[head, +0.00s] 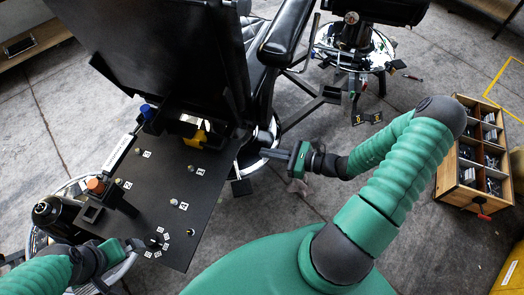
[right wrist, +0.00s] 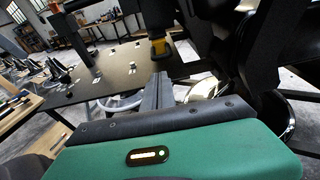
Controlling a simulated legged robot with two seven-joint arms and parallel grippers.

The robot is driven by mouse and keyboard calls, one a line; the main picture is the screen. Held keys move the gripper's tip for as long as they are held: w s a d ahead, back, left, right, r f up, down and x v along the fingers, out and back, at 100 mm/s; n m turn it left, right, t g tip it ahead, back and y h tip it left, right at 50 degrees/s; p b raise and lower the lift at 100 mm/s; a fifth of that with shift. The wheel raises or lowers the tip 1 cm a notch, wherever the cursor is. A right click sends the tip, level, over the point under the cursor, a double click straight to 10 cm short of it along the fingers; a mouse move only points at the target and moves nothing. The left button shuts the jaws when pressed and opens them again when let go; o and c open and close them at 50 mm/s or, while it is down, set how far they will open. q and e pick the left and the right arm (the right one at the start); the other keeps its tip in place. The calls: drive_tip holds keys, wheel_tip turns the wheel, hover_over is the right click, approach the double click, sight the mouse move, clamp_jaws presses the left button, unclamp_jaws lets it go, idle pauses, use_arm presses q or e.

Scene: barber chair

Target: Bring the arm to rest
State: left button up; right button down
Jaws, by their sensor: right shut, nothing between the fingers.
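My right gripper (head: 270,153) is shut and empty, reaching left toward the right side of a black panel (head: 160,200). In the right wrist view its closed fingers (right wrist: 157,92) point at the panel's near edge, with no object between them. I cannot tell whether they touch it. My right arm, in green sleeves, is bent at the elbow. My left gripper (head: 133,246) is low at the left, near the panel's lower left corner; its fingers are too unclear to tell whether they are open. The black barber chair (head: 160,50) stands behind the panel.
The panel bears small white labels, an orange-topped item (head: 96,186) and a yellow item (head: 196,138), also seen in the right wrist view (right wrist: 158,46). A wooden crate (head: 448,178) of parts stands on the floor at right. Chrome chair bases (head: 350,58) stand behind.

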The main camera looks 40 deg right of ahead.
drive_tip(key=s+a+f+n+g+h, duration=0.1)
drive_tip(key=s+a+n+g, duration=0.9)
drive_tip(key=n+g, duration=0.45)
use_arm(q)
drive_tip(key=shift+s+f, duration=0.15)
drive_tip(key=shift+f, duration=0.1)
use_arm(e)
drive_tip(key=w+r+n+t+h, duration=0.4)
drive_tip(key=r+n+h, duration=0.3)
drive_tip(key=n, duration=0.7)
drive_tip(key=shift+w+a+r+n+h, duration=0.15)
drive_tip(key=shift+a+r+n+h, duration=0.2)
drive_tip(key=shift+r, duration=0.45)
